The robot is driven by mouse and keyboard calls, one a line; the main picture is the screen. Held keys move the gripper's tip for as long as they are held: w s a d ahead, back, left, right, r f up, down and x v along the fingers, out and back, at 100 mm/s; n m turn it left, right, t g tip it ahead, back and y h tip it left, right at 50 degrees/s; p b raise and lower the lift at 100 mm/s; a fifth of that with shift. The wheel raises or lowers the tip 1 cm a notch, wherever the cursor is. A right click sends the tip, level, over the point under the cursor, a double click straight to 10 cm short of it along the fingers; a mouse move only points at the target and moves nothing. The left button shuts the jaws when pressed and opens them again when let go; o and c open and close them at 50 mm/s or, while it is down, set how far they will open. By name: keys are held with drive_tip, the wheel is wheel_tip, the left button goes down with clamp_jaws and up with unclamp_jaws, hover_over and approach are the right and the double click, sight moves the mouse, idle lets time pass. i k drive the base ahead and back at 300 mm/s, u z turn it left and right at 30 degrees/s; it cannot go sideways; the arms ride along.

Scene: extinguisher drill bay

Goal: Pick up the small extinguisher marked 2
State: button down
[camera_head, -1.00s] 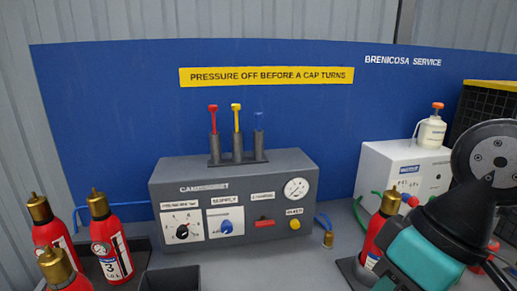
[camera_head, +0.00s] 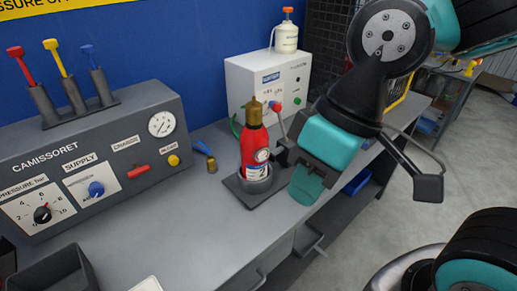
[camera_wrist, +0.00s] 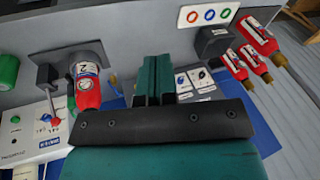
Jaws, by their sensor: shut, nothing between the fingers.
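The small red extinguisher marked 2 (camera_head: 254,150) stands upright in a dark holder (camera_head: 254,186) on the bench, brass top up. It also shows in the wrist view (camera_wrist: 88,88), left of the fingers, with the number 2 on its label. My gripper (camera_head: 305,186) is to the right of the extinguisher in the head view, close beside it and apparently apart from it. In the wrist view my teal fingers (camera_wrist: 155,78) are together with nothing between them.
A grey control panel box (camera_head: 90,160) stands at the left. A white box (camera_head: 268,88) with a bottle (camera_head: 286,37) on it stands behind the extinguisher. Several other red extinguishers (camera_wrist: 240,62) show in the wrist view's right. The bench front (camera_head: 190,240) is mostly clear.

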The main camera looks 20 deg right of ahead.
sight(254, 143)
drive_tip(key=z, duration=2)
drive_tip(key=i, duration=0.95)
drive_tip(key=u, duration=3.8)
